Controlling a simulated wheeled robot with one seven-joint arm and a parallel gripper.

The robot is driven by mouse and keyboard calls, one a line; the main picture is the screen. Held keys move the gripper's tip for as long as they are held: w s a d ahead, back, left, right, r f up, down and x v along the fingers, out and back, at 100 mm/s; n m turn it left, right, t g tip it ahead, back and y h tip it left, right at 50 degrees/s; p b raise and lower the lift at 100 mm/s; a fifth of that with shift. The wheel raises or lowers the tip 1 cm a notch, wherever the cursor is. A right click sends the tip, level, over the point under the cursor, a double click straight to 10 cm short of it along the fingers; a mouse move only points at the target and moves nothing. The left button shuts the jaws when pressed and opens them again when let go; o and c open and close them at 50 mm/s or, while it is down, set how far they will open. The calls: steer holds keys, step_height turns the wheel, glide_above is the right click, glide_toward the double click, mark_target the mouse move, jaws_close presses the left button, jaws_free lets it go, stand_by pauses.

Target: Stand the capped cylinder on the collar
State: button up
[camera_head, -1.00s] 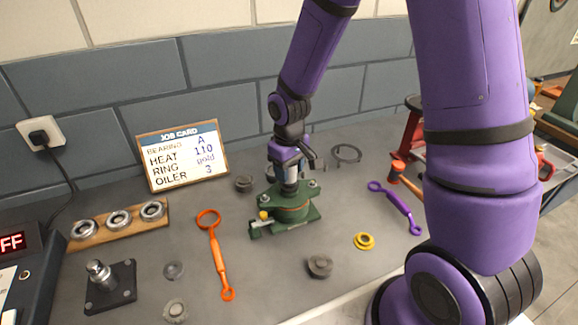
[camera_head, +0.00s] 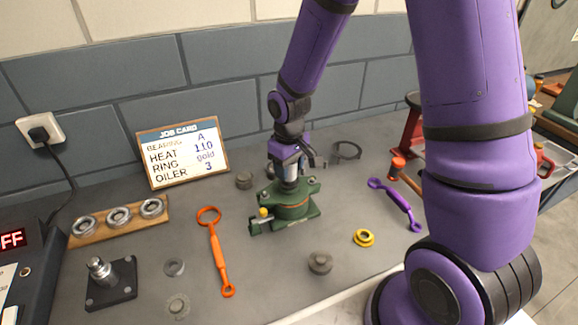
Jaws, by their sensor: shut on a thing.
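My gripper (camera_head: 290,166) is above the green split casing (camera_head: 293,207), pointing down. The jaws hide the cylinder's upper part and cap. Its lower end is at the middle of the casing's top. The collar is not clearly visible there, and I cannot tell whether the cylinder touches it or is just above. The casing has bolts on its flanges and a small yellow knob (camera_head: 264,212) at its left.
An orange ring wrench (camera_head: 215,247) lies left of the casing and a purple wrench (camera_head: 397,205) right. A yellow ring (camera_head: 364,238) and a dark grey part (camera_head: 320,263) lie in front. A job card (camera_head: 182,153) stands behind. Bearings sit on a wooden board (camera_head: 118,222).

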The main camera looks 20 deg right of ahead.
steer(key=shift+f, duration=0.1)
steer(key=o, duration=1.1)
steer(key=shift+r, duration=2.6)
step_height(320, 180, up, 11)
steer(key=shift+f, duration=0.1)
